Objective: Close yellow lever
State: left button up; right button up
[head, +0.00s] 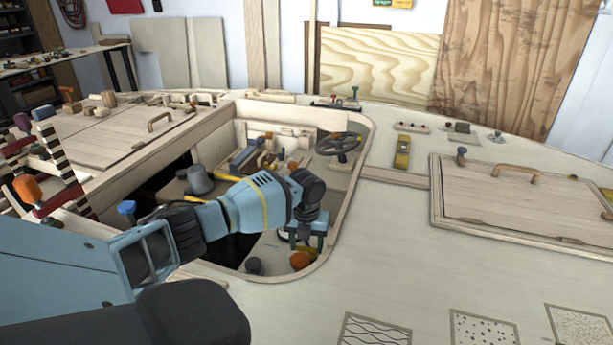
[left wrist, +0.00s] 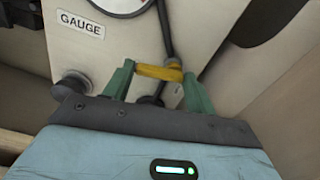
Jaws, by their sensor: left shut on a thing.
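The yellow lever (left wrist: 158,72) shows in the left wrist view as a short bar lying crosswise on the pale panel, beside a dark rod or hose. My left gripper (left wrist: 160,80) has its two green fingers at the two ends of the lever and is shut on it. In the head view my left arm reaches down into the hull opening, with the left gripper (head: 306,240) low near its front right part. There the wrist and fingers hide most of the lever. My right gripper is in neither view.
A GAUGE label (left wrist: 81,24) and a round gauge (left wrist: 120,4) are on the panel, with a dark knob (left wrist: 72,88) below. The opening's wooden rim (head: 352,190) stands close on the right.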

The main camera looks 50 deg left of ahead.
pick_arm(q)
jog(key=shift+w+a+m, duration=0.1)
jog(key=shift+w+m, duration=0.05)
jog(key=shift+m, duration=0.65)
jog(key=o, duration=0.7)
jog(key=shift+r, duration=3.95)
jog(key=shift+r+p, duration=0.1)
jog(key=shift+p, duration=0.2)
